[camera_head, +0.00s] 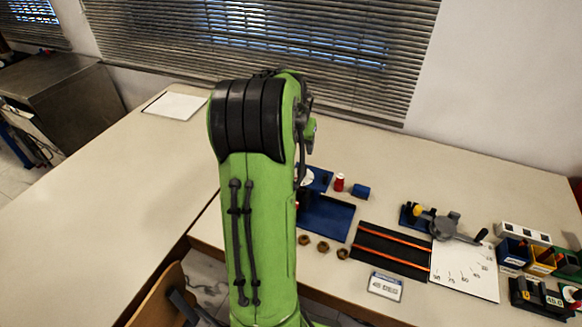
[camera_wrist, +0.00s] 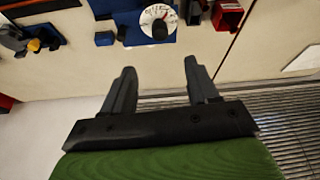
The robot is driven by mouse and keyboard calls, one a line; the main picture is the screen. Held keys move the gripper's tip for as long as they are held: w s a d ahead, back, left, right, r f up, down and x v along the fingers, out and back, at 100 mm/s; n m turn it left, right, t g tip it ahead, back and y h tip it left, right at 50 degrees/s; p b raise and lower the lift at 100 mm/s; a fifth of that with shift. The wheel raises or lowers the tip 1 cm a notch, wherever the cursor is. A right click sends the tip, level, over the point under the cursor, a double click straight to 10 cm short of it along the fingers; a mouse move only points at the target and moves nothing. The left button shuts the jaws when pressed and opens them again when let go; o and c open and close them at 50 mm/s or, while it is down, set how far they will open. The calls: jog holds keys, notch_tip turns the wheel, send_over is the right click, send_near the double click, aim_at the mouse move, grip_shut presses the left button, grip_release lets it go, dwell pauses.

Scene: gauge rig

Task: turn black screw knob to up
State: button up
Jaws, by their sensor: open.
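In the wrist view a black knob (camera_wrist: 159,30) stands on a round white dial (camera_wrist: 147,16) with dark and red marks, on a blue plate (camera_wrist: 135,48). The knob's exact pointing direction is too small to tell. In the head view the white dial (camera_head: 305,177) is partly hidden behind my arm. My gripper (camera_wrist: 159,67) is open and empty, fingers apart. In the wrist picture the dial and knob appear beyond the fingertips, roughly in line with the gap between them. My gripper is hidden in the head view.
Several brown nuts (camera_head: 323,247), a black orange-striped mat (camera_head: 392,250) and a gauge (camera_head: 445,226) lie in front and right. A red container (camera_wrist: 228,17) is beside the dial. Blinds (camera_wrist: 295,135) back the table.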

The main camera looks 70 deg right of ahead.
aim_at(302, 168)
jog(key=b+x, duration=0.1)
jog(key=x, duration=1.3)
jog(key=shift+f, duration=0.2)
jog(key=c, duration=1)
